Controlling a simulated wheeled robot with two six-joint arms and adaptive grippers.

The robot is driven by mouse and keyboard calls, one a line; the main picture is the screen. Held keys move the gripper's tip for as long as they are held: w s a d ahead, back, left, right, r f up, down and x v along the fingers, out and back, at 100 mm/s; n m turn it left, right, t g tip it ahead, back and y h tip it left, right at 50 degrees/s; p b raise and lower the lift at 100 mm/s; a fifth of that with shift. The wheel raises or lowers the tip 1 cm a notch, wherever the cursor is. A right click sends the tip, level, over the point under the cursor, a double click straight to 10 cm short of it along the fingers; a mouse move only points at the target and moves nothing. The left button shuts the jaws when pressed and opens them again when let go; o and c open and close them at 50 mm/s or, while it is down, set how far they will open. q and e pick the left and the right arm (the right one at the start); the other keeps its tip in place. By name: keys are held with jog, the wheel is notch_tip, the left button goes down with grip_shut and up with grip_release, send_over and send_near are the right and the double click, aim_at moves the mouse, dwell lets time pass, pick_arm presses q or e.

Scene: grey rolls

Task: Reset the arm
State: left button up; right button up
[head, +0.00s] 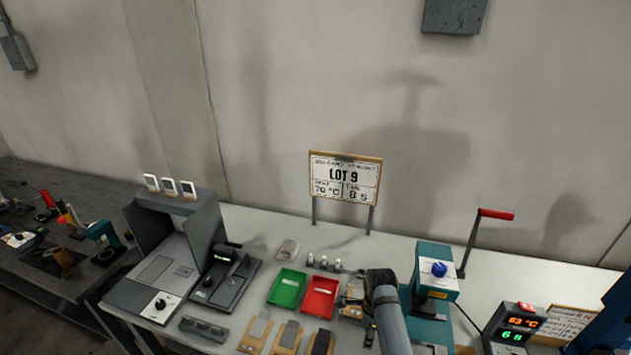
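My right arm (390,322) comes in from the bottom edge, right of centre. Its gripper (352,303) is low over the white bench, just right of the red tray (319,296). The gripper is small and partly hidden by my arm, so I cannot tell how far its fingers are apart or whether anything is between them. My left gripper is not in view.
A green tray (287,288) sits beside the red one. A teal press (432,278) with a red-handled lever stands close right of my arm. Grey machines (165,270) fill the bench's left. The LOT 9 sign (345,178) stands behind. The bench's back strip is mostly clear.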

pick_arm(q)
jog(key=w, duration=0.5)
pick_arm(e)
jog(key=s+d+r+n+t, duration=0.2)
jog(key=s+d+n, duration=0.7)
jog(key=s+n, duration=0.35)
jog(key=s+r+n+t, duration=0.2)
jog(key=s+r+n, duration=0.5)
jog(key=n, duration=0.3)
jog(key=s+d+f+g+b, duration=0.15)
jog(key=f+b, duration=0.25)
jog(key=f, duration=1.4)
jog(key=s+d+f+b, duration=0.15)
jog(key=f+b, duration=0.25)
jog(key=f, duration=1.4)
pick_arm(q)
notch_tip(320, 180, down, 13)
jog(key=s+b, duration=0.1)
jog(key=b, duration=0.4)
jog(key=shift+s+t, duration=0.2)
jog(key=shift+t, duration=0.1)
pick_arm(e)
jog(key=s+d+f+g, duration=0.1)
jog(key=s+f, duration=1.6)
jog(key=f, duration=0.3)
jog(key=shift+s+d+f+m+h, duration=0.15)
jog(key=shift+s+f+m+h, duration=0.1)
jog(key=shift+f+m+h, duration=0.15)
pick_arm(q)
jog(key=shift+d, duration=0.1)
